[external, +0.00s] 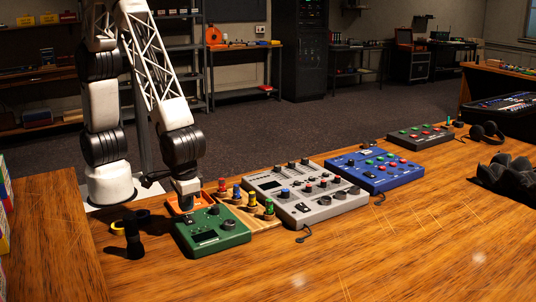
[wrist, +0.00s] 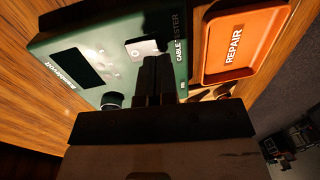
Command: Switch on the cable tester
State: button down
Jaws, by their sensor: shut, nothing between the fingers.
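The cable tester is a green box (external: 212,236) at the left front of the row of devices in the external view. In the wrist view its green top (wrist: 120,30) shows a "CABLE TESTER" label, a dark screen (wrist: 78,67), a dark knob (wrist: 113,100) and a pale switch with a power symbol (wrist: 137,49). My gripper (external: 187,207) is shut and empty, pointing down at the tester's far edge. In the wrist view the fingertips (wrist: 156,62) are right beside the switch and overlap its edge. I cannot tell whether they touch it. The switch's state is unclear.
An orange tray (wrist: 226,73) marked "REPAIR" lies close beside the tester. A wooden rack with coloured plugs (external: 252,205), a grey mixer (external: 305,200) and a blue mixer (external: 375,172) stand to the right. A black object (external: 134,240) and yellow tape (external: 118,226) lie to the left. The front desk is clear.

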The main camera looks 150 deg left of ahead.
aim_at(186, 215)
jog(key=shift+s+f, duration=0.15)
jog(key=shift+f, duration=0.85)
jog(key=shift+f, duration=0.2)
jog(key=shift+r, duration=0.1)
jog(key=shift+w+r, duration=0.2)
jog(key=shift+w, duration=0.45)
jog(key=shift+r, duration=0.15)
notch_tip(186, 215, up, 14)
jog(key=s, duration=0.1)
jog(key=shift+s, duration=0.3)
dwell(0.7)
dwell(0.4)
